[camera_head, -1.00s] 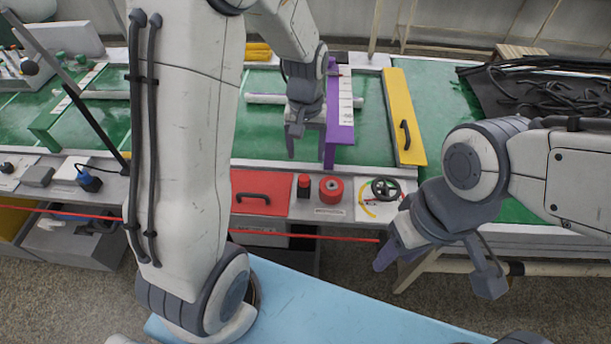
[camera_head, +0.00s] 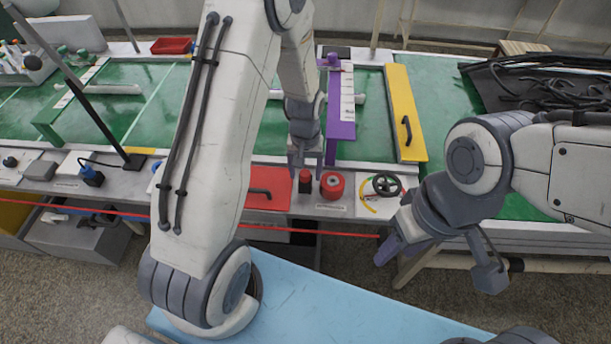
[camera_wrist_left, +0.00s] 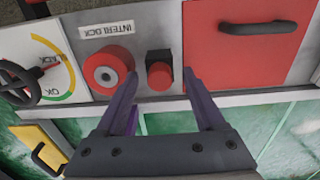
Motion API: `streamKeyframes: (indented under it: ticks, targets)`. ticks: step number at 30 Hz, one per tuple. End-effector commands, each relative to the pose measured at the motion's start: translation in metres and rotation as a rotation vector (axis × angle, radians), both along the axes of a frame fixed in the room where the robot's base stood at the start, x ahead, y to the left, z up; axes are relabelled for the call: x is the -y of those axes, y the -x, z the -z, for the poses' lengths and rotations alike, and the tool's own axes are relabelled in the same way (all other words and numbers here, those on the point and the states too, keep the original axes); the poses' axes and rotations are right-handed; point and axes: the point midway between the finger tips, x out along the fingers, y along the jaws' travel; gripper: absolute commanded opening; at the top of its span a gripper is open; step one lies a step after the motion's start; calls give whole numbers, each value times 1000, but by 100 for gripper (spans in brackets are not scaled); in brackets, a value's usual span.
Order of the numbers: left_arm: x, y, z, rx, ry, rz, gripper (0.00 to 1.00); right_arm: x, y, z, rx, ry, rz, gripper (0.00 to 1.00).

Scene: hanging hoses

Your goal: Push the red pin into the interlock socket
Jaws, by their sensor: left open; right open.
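The red pin (camera_head: 305,182) stands in a dark holder on the front panel. In the left wrist view the red pin (camera_wrist_left: 159,74) shows as a round red head. Just beside it is the red, ring-shaped interlock socket (camera_head: 332,185) with a grey centre. The socket (camera_wrist_left: 109,71) sits below the INTERLOCK label in the left wrist view. My left gripper (camera_head: 304,164) is open and empty over the pin. Its two purple fingers (camera_wrist_left: 162,96) point at the panel on either side of the pin's line. My right gripper (camera_head: 396,246) is open and empty, off to the right in front of the panel.
A red cover with a black handle (camera_head: 268,188) lies left of the pin. A black hand wheel (camera_head: 385,184) with a coloured gauge is to the right. A purple upright plate (camera_head: 341,120) and a yellow panel (camera_head: 407,112) stand behind. A red line crosses the front.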

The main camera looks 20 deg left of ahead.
Motion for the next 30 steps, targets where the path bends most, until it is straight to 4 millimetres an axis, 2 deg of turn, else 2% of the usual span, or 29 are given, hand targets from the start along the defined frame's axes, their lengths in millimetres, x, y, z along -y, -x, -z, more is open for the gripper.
streamKeyframes:
  ticks: [3, 5, 6, 9, 20, 25, 30]
  targets:
    - [0, 0, 0, 0, 0, 0, 71, 0, 0, 0, 0, 0, 0, 50]
    - [0, 0, 0, 0, 0, 0, 48, 0, 0, 0, 0, 0, 0, 50]
    - [0, 0, 0, 0, 0, 0, 32, 0, 0, 0, 0, 0, 0, 50]
    - [0, 0, 0, 0, 0, 0, 0, 0, 0, 0, 0, 0, 0, 50]
    - [0, 0, -3, 0, 0, 0, 0, 0, 0, 0, 0, 0, 0, 50]
    - [0, -1, -19, 3, 0, 0, 0, 0, 0, 2, 0, 0, 0, 50]
    - [5, 2, -46, 4, 0, 4, 0, 0, 0, 5, 0, 0, 0, 50]
